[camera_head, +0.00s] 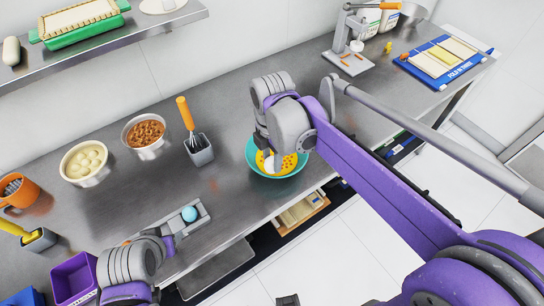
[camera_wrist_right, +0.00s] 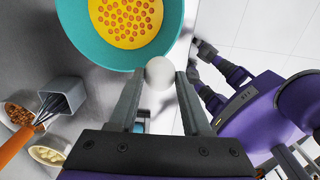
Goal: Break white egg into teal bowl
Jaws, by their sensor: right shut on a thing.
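The white egg (camera_wrist_right: 160,73) is between the fingertips of my right gripper (camera_wrist_right: 158,82), which is shut on it. In the head view the egg (camera_head: 270,163) shows as a small white shape over the teal bowl (camera_head: 250,158), partly hidden by my wrist. The teal bowl also shows in the wrist view (camera_wrist_right: 172,35), its yellow content dotted with orange rounds. The egg is by the bowl's near rim in that view; I cannot tell whether it touches.
A whisk (camera_head: 190,120) stands in a grey cup (camera_head: 200,153) left of the bowl. Bowls of brown pieces (camera_head: 147,132) and pale balls (camera_head: 84,163) stand farther left. A press (camera_head: 350,45) stands behind right.

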